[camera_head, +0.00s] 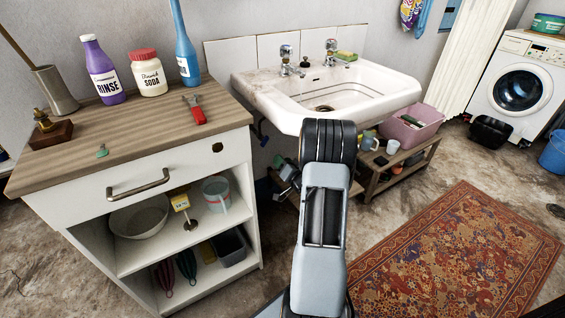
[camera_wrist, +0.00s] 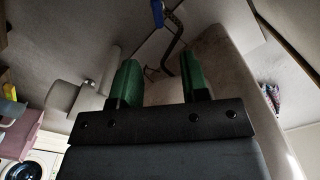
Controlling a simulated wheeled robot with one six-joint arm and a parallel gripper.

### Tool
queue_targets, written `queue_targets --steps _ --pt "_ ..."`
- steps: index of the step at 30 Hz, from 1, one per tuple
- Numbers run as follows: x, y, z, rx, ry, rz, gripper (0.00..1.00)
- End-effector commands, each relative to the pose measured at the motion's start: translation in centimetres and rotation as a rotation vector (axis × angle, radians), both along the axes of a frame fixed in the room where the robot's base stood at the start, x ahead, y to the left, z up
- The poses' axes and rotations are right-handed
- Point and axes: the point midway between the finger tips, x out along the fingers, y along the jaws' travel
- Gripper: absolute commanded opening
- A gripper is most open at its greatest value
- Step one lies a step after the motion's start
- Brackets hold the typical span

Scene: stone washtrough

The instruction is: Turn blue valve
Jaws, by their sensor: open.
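The blue valve (camera_wrist: 157,12) shows as a small blue handle at the top edge of the wrist view, beside a dark curved pipe (camera_wrist: 176,40). In the head view a small blue piece (camera_head: 262,139) shows under the left side of the sink, partly in shadow; it looks like the same valve. My gripper (camera_wrist: 158,78) has two green fingers, spread apart with nothing between them. The valve lies beyond the fingertips, apart from them. In the head view my arm hides much of the space under the sink.
The white sink (camera_head: 340,91) hangs above the arm. The white cabinet (camera_head: 243,178) stands close at left, with bottles and a red-handled tool (camera_head: 197,112) on top. A low wooden bench (camera_head: 408,165) with a pink tub (camera_head: 411,128) stands at right. A patterned rug (camera_head: 455,255) covers open floor.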

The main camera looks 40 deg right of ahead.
Motion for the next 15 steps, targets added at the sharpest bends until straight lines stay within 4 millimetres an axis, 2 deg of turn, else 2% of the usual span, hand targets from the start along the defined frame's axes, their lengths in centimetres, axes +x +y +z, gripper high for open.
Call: queue_targets --steps 6,12,15 --pt "0.5 0.1 -0.7 0.006 -0.018 -0.008 0.41" --pt "2.7 1.5 -3.1 0.001 -0.184 -0.116 0.41" --pt "3.1 2.0 -3.8 -0.015 -0.253 -0.178 0.41"
